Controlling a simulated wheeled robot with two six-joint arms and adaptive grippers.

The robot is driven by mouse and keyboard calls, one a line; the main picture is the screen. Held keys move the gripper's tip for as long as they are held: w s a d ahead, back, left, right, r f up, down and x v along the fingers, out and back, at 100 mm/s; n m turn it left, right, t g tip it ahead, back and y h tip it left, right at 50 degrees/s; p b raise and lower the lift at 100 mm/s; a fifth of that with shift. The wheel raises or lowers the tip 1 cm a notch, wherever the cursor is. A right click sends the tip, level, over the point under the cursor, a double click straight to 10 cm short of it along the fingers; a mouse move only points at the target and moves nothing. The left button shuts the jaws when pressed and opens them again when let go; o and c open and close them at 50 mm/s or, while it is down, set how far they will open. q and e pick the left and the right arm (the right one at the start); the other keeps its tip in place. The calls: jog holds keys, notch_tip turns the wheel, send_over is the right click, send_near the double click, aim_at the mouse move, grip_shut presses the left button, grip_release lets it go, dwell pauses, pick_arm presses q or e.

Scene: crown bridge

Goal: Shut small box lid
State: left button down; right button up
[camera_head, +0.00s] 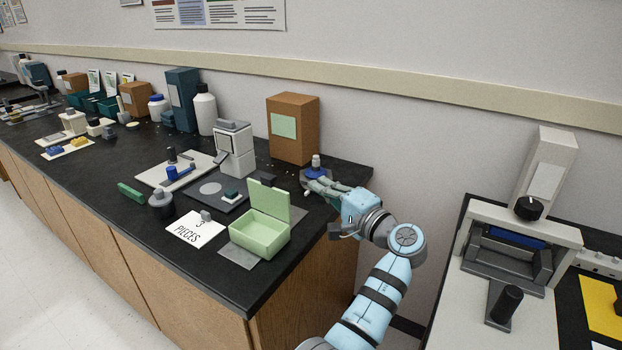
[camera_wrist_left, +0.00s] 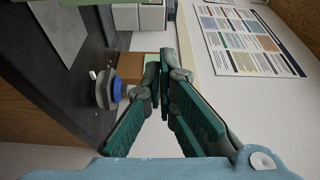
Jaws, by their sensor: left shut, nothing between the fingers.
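The small pale green box (camera_head: 258,238) stands near the front right corner of the black bench. Its lid (camera_head: 268,199) is open and stands up at the back edge of the box. My left gripper (camera_head: 308,180) is behind and to the right of the lid, apart from it, near the bench's right end. In the wrist view its dark green fingers (camera_wrist_left: 163,72) come together with nothing between them. I cannot make out the lid in the wrist view. My right gripper is not in view.
A small blue-topped bottle (camera_head: 316,162) stands beside my left gripper. A brown carton (camera_head: 292,130) is behind it. A gap separates the bench from the right-hand table with a grey device (camera_head: 515,255).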

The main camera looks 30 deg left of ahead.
pick_arm(q)
jog(key=s+a, duration=0.1)
jog(key=a, duration=0.8)
jog(key=shift+s+b, duration=0.35)
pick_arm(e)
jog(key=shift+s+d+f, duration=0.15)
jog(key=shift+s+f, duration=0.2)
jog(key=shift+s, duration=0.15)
pick_arm(q)
jog(key=shift+r, duration=0.1)
jog(key=shift+s, duration=0.15)
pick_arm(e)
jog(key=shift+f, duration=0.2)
